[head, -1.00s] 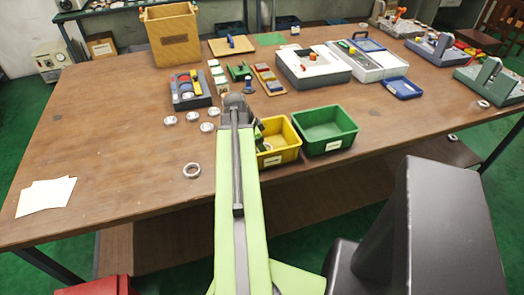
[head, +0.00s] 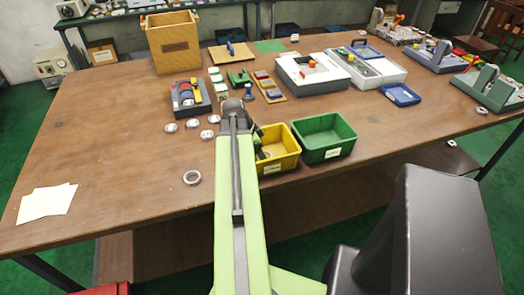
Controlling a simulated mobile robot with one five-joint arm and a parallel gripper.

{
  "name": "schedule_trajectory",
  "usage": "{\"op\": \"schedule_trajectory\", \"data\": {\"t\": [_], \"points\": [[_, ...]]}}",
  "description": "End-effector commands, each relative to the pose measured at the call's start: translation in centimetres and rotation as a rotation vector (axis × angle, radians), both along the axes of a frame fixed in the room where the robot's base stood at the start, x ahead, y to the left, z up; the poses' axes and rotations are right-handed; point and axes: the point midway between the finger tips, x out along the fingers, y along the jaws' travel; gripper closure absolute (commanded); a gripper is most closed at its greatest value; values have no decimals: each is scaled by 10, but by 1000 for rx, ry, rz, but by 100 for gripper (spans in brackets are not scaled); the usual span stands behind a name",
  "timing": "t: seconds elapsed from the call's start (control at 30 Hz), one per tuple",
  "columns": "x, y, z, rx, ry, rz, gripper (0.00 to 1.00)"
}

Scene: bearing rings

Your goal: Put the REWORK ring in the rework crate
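Several silver rings lie on the wooden table. One larger-looking ring (head: 192,178) lies alone near the front edge, left of my arm. Others lie behind it: a left ring (head: 170,128), a middle ring (head: 192,124) and a nearer ring (head: 207,135). No marking on any ring is readable, so I cannot tell which is the REWORK ring. A yellow crate (head: 290,160) and a green crate (head: 326,154) stand side by side at the front edge, right of my arm. Their labels are too small to read. My arm reaches over the table; my gripper is mostly hidden, its fingers indistinct beside the yellow crate.
A dark tray (head: 206,106) of coloured parts stands behind the rings. White-topped boxes (head: 313,85), a blue tray (head: 400,99) and a wooden bin (head: 172,66) stand farther back. Paper sheets (head: 46,204) lie at the front left. The table's left part is mostly clear.

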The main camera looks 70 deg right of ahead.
Motion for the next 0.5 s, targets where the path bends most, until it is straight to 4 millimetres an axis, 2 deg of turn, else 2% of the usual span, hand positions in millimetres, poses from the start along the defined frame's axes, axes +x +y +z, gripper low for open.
{"op": "schedule_trajectory", "data": {"t": [0.03,0.3,0.4,0.5], "points": [[2,2,14,0,0,1,23],[20,16,74,0,0,2,23],[26,22,93,1,0,2,23],[31,26,103,1,0,2,23]]}}
